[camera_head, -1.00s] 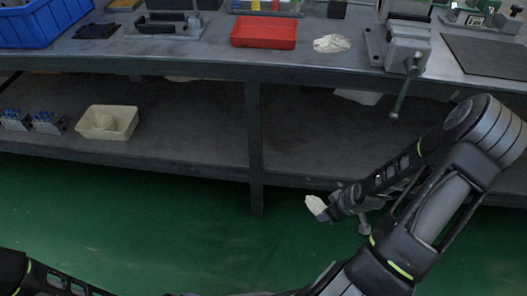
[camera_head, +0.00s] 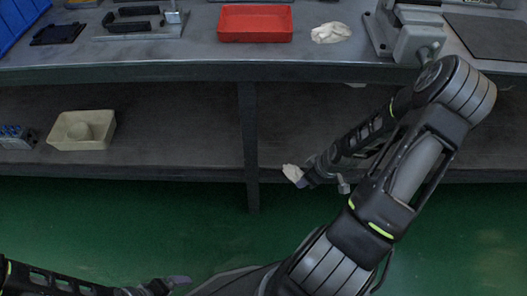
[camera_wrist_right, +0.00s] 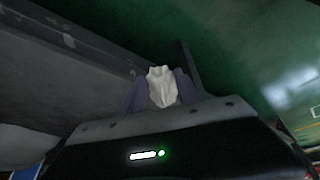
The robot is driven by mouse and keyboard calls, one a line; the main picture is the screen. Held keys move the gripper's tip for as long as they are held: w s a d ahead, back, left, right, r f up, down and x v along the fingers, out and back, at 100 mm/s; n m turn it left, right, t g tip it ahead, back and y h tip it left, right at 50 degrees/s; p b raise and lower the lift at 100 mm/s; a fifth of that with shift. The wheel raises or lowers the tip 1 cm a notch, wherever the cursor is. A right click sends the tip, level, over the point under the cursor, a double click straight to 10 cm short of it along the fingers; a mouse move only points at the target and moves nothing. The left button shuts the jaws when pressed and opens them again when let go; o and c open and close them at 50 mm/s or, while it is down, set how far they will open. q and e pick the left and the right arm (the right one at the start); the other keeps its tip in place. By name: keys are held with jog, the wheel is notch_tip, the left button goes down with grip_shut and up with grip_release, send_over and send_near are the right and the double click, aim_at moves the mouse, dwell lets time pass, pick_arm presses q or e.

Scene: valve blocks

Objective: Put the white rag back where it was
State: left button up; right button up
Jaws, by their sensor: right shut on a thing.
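A small white rag (camera_head: 291,172) is pinched at the tip of my right gripper (camera_head: 299,177), in front of the bench's lower shelf. In the right wrist view the white rag (camera_wrist_right: 162,88) stands up between the two dark fingers of the right gripper (camera_wrist_right: 161,92), which are shut on it. A second crumpled white rag (camera_head: 331,33) lies on the bench top, right of the red tray (camera_head: 255,24). My left gripper (camera_head: 176,282) shows low in the head view, over the green floor and away from both rags; its jaw state is unclear.
A grey vise (camera_head: 418,40) stands right of the bench-top rag, with a dark mat (camera_head: 490,40) beyond. A bench leg (camera_head: 248,150) stands left of my right gripper. The shelf's middle is clear.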

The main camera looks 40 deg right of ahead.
jog(key=w+b, duration=0.2)
jog(key=w, duration=0.3)
jog(key=w+a+b, duration=0.1)
jog(key=w+b, duration=0.1)
jog(key=w, duration=0.3)
jog(key=w+b, duration=0.2)
jog(key=w, duration=0.3)
jog(key=shift+w+a+f, duration=0.15)
jog(key=shift+w+a, duration=0.05)
jog(key=shift+a, duration=0.2)
pick_arm(q)
notch_tip(320, 180, down, 7)
jog(key=w, duration=0.1)
jog(key=shift+w+a, duration=0.3)
jog(key=shift+a, duration=0.1)
pick_arm(e)
jog(key=shift+w, duration=0.25)
pick_arm(q)
jog(key=shift+f+b, duration=0.1)
jog(key=shift+b, duration=0.2)
pick_arm(e)
jog(key=shift+w, duration=0.1)
